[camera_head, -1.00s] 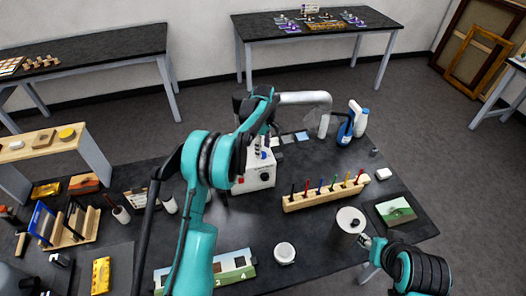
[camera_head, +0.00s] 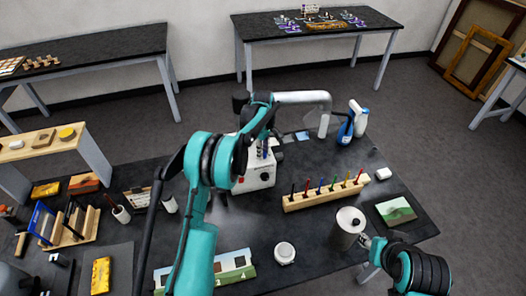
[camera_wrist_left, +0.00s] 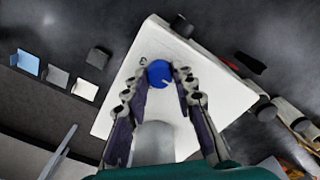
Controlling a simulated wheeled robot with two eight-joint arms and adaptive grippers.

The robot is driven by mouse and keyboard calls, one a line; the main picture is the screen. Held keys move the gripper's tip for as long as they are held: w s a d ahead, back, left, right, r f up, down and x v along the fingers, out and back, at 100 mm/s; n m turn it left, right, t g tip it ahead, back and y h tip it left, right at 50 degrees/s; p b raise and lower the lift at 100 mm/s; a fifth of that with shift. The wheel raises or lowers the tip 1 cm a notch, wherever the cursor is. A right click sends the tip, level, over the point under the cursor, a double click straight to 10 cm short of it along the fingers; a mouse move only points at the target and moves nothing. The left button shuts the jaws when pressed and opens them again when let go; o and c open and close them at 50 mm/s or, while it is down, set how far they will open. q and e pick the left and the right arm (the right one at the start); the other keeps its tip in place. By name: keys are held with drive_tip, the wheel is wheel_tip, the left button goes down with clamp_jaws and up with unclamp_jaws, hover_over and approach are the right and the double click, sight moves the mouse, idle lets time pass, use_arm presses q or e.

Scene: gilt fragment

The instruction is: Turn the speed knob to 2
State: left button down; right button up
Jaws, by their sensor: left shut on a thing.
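A white box (camera_head: 258,178) with a dark knob on its front stands on the near dark table, partly hidden behind my left arm. In the left wrist view, the box's white top (camera_wrist_left: 222,98) carries a round blue knob (camera_wrist_left: 159,72) with a pale pointer mark. My left gripper (camera_head: 263,150) points down over the box. In the wrist view its fingers (camera_wrist_left: 160,80) are shut on the blue knob, one on each side. I cannot read a scale beside the knob. My right gripper (camera_head: 367,243) is beside a metal canister (camera_head: 346,230); its jaws are too small to read.
A wooden rack (camera_head: 325,192) with several coloured tools stands right of the box. A pale pipe (camera_head: 302,97) and a blue bottle (camera_head: 346,130) are behind it. A white round jar (camera_head: 284,253) stands in front. Racks and tools fill the table's left side.

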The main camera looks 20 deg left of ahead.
use_arm(q)
drive_tip(key=m+b, duration=0.1)
drive_tip(key=m, duration=0.2)
drive_tip(key=shift+f+m+b, duration=0.1)
drive_tip(key=shift+m+b, duration=0.3)
drive_tip(key=m+b, duration=0.1)
drive_tip(key=m, duration=0.3)
drive_tip(key=shift+m, duration=0.3)
drive_tip(key=m+b, duration=0.1)
drive_tip(key=m, duration=0.3)
drive_tip(key=m+b, duration=0.1)
drive_tip(key=m, duration=0.4)
drive_tip(key=shift+m, duration=0.3)
drive_tip(key=c, duration=1.2)
unclamp_jaws()
drive_tip(key=shift+r, duration=0.2)
